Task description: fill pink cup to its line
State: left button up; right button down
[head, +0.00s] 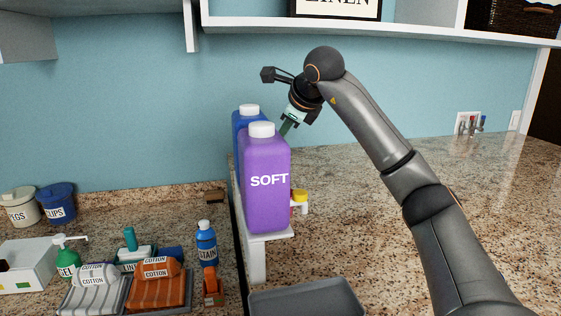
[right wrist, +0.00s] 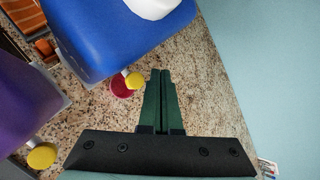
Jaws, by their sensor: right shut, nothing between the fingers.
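In the right wrist view a small pink-red cup (right wrist: 119,89) stands on the counter beneath the yellow tap (right wrist: 134,81) of the blue jug (right wrist: 100,35). Its line and fill level cannot be made out. The purple jug's yellow tap (head: 299,195) faces right. My right gripper (head: 285,129) is above and behind the purple jug; its green fingers (right wrist: 162,76) are shut and empty, pointing toward the counter beside the blue jug's tap. My left gripper is out of view.
The jugs stand on a white stand (head: 258,262). A grey tray (head: 305,298) lies in front. Bottles, folded cloths and tubs crowd the lower counter at left. A white shelf (head: 330,25) hangs above. The granite counter (head: 410,190) is open at right.

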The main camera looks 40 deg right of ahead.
jog(key=shift+f+b, duration=1)
jog(key=shift+f, duration=0.85)
jog(key=shift+f, duration=0.15)
dwell(0.5)
jog(key=shift+f, duration=0.3)
jog(key=shift+f+b, duration=0.35)
jog(key=shift+f, duration=0.2)
dwell(4.7)
